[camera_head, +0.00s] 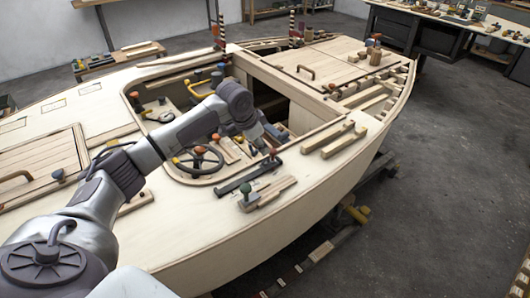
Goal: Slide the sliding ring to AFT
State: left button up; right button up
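My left arm reaches in from the lower left over the plywood hull (300,222). Its dark gripper (267,139) points down and right above the cockpit's near edge. The fingers are small and dark, so I cannot tell whether they are open or shut. Close to it stands an orange-red knob (273,153) at the far end of a black slotted bar (247,178). I cannot make out for certain which part is the sliding ring, and no AFT mark is readable. My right gripper is not in view.
A black steering wheel (198,160) lies left of the gripper. Loose wooden blocks (334,139) lie on the side deck. A yellow handle (198,87) and striped posts (291,24) stand farther back. Grey floor is clear at right.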

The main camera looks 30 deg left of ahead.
pick_arm(q)
jog(key=shift+v, duration=2.25)
